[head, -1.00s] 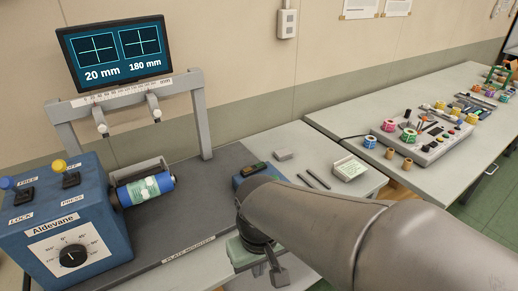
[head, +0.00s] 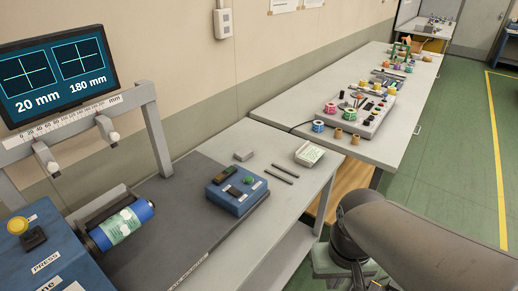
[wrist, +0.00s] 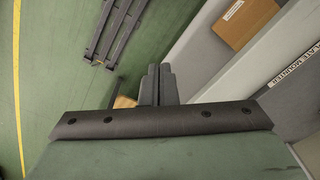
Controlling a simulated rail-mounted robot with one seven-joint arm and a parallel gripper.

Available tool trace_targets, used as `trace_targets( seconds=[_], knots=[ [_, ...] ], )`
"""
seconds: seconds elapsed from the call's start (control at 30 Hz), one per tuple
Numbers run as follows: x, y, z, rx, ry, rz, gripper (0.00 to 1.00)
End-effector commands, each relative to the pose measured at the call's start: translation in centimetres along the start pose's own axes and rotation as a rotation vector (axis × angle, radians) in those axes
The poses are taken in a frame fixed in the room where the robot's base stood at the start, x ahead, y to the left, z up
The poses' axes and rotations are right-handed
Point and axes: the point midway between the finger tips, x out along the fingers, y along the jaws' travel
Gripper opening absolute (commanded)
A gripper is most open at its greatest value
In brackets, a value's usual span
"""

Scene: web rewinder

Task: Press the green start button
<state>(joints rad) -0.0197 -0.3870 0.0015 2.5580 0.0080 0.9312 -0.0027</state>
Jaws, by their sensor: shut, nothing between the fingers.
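The green start button (head: 249,180) sits on top of a small blue control box (head: 235,205) on the dark mat of the bench. A dark display or switch also shows on that box. In the head view my arm is at the lower right, and the blue box is fully uncovered. In the wrist view my gripper (wrist: 158,70) points down past the bench edge, over the green floor. Its dark fingers are shut together and empty. The button and the blue box are not in the wrist view.
A blue roll (head: 122,225) lies left of the box. A cardboard box (wrist: 235,20) shows beside the bench. Floor at right is open.

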Motion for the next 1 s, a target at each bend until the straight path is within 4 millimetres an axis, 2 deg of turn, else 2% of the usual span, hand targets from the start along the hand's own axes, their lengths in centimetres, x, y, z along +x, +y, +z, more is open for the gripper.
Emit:
trace_targets(
  seconds=[0.17, 0.27, 0.37, 0.47, 0.5, 0.7, 0.83, 0.9, 1.0],
  knots=[
    [-0.3, -0.4, -0.8, 0.022, 0.0, -0.017, 0.0],
    [-1.3, -1.6, -3.4, 0.094, 0.0, -0.075, 0.0],
    [-2.5, -3.8, -8.2, 0.226, -0.002, -0.174, 0.0],
    [-3.5, -6.5, -14.4, 0.403, -0.014, -0.299, 0.0],
    [-3.8, -7.6, -17.0, 0.476, -0.021, -0.349, 0.0],
    [-3.3, -12.4, -29.5, 0.831, -0.075, -0.581, 0.0],
    [-2.1, -14.8, -35.7, 1.016, -0.118, -0.698, 0.0],
    [-1.4, -15.6, -38.0, 1.088, -0.138, -0.744, 0.0],
    [-0.7, -16.4, -40.1, 1.157, -0.157, -0.788, 0.0]
  ],
)
